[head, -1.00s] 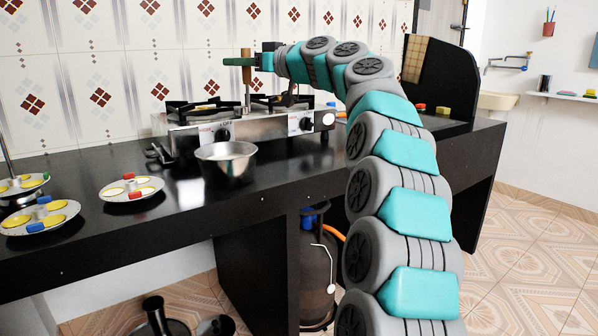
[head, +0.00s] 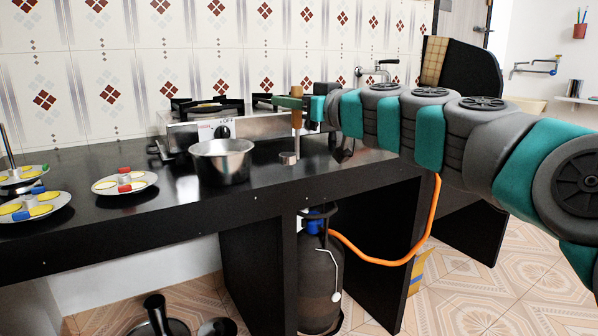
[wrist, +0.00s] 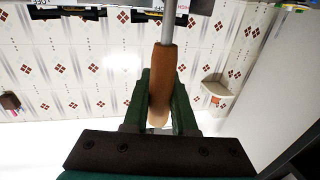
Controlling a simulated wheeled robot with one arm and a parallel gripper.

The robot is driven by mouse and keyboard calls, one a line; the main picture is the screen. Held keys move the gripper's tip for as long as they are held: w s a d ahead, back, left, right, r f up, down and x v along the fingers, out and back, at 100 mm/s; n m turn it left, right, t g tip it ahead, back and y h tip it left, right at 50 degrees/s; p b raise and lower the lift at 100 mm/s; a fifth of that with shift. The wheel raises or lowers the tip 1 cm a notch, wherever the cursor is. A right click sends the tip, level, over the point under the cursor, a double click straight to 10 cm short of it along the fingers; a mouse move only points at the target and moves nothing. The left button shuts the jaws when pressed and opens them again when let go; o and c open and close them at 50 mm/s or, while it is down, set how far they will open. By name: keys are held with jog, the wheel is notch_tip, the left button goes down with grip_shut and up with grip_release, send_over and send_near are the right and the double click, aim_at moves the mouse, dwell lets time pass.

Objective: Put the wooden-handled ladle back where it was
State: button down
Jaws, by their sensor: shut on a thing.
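The ladle has a wooden handle (head: 297,92) and a thin metal shaft, and it hangs upright. Its small metal bowl (head: 288,158) is low over the black counter, in front of the stove and right of the steel pot. I cannot tell whether the bowl touches the counter. My gripper (head: 297,103) comes from the right and is shut around the handle. In the wrist view the handle (wrist: 162,75) sits between the green fingers, with the shaft running out at the top and the bowl out of frame.
The steel pot (head: 222,160) stands on the counter (head: 120,223), close left of the ladle. The gas stove (head: 250,125) is behind. Plates (head: 125,184) with coloured pieces are at the left. A gas cylinder (head: 318,280) with an orange hose (head: 400,260) is below the counter.

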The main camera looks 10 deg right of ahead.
jog(key=shift+s+f, duration=0.4)
jog(key=shift+s, duration=0.3)
jog(key=w+d+f+p, duration=0.1)
jog(key=w+f, duration=0.1)
jog(key=w, duration=0.5)
jog(key=w+d+f+p, duration=0.1)
jog(key=w+d+f, duration=0.1)
jog(key=w, duration=0.6)
jog(key=shift+w+f, duration=0.3)
jog(key=shift+f, duration=0.55)
jog(key=c, duration=0.7)
grip_release()
jog(key=shift+r, duration=0.2)
